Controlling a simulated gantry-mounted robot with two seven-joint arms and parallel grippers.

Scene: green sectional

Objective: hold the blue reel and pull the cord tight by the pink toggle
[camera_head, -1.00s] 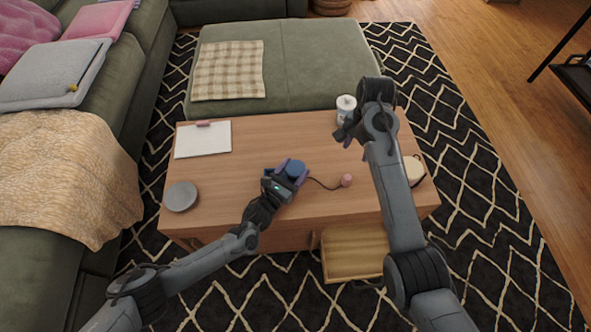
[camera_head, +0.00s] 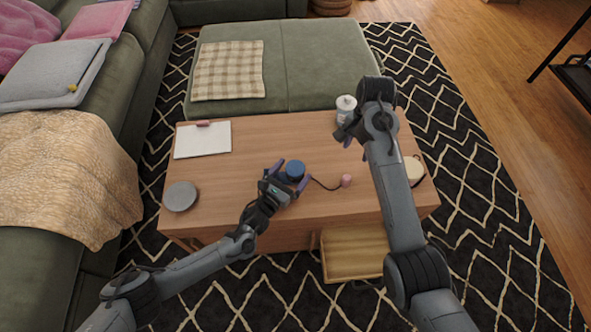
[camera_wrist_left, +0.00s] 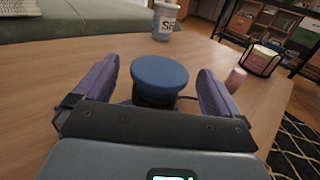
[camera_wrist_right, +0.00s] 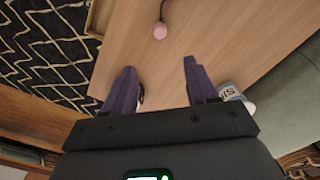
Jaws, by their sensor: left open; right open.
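The blue reel (camera_head: 295,170) stands on the wooden coffee table, and a dark cord runs from it to the right. The pink toggle (camera_head: 346,180) lies on the table at the cord's end. My left gripper (camera_head: 289,173) is open with its purple fingers on either side of the reel; the left wrist view shows the reel (camera_wrist_left: 159,78) between them, not clearly gripped. The toggle (camera_wrist_left: 236,79) is beyond the right finger there. My right gripper (camera_head: 347,138) is open and empty above the table's right part, apart from the toggle (camera_wrist_right: 160,30) in the right wrist view.
A clipboard (camera_head: 203,139) and a grey round lid (camera_head: 180,197) are on the table's left. A holder with a pale round item (camera_head: 413,170) sits at the right edge. An open drawer (camera_head: 353,253) juts from the front.

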